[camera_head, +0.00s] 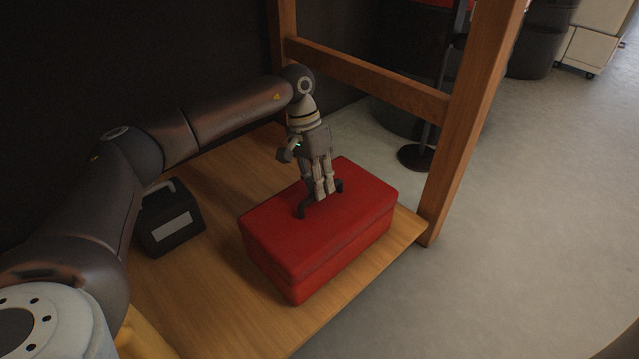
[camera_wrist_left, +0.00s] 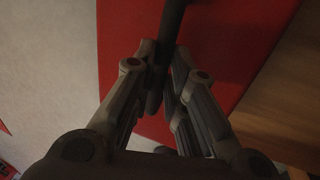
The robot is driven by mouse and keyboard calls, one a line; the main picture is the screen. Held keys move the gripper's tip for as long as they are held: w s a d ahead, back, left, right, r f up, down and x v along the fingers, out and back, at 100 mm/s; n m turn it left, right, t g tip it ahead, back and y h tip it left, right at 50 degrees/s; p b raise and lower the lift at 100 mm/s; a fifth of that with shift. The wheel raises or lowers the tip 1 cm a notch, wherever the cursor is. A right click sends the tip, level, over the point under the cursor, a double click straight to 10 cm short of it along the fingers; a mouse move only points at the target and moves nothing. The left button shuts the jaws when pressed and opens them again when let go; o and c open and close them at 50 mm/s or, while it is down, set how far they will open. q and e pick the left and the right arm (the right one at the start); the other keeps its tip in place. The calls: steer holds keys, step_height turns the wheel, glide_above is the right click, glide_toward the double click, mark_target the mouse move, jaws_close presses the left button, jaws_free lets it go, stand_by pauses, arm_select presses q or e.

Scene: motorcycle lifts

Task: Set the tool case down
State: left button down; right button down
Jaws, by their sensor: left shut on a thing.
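The red tool case (camera_head: 330,235) is at the right end of a wooden shelf (camera_head: 245,320), upright, with its black handle (camera_head: 303,211) on top. It looks to be resting on the shelf or very close above it; I cannot tell which. My left gripper (camera_head: 320,192) points down at the case and is shut on the handle. In the left wrist view the handle (camera_wrist_left: 172,25) runs between the fingers (camera_wrist_left: 158,80), with the red lid (camera_wrist_left: 235,40) below. The gripper hides part of the handle. My right gripper is not in view.
A black box with a handle and pale label (camera_head: 170,220) stands on the shelf left of the case. A wooden post (camera_head: 470,120) and crossbar (camera_head: 370,75) rise at the shelf's right end. Bare floor (camera_head: 540,200) lies beyond. Shelf between box and case is clear.

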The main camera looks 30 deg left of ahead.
arm_select(q)
steer(key=shift+r, duration=0.15)
steer(key=c, duration=1.8)
jaws_free()
steer(key=shift+f, duration=0.2)
steer(key=o, duration=0.3)
steer(key=shift+o, duration=0.2)
steer(key=shift+r, duration=0.1)
steer(key=shift+r, duration=0.1)
steer(key=b+v, duration=0.2)
steer(key=v, duration=0.5)
steer(key=shift+r+b, duration=0.2)
steer(key=shift+b, duration=0.2)
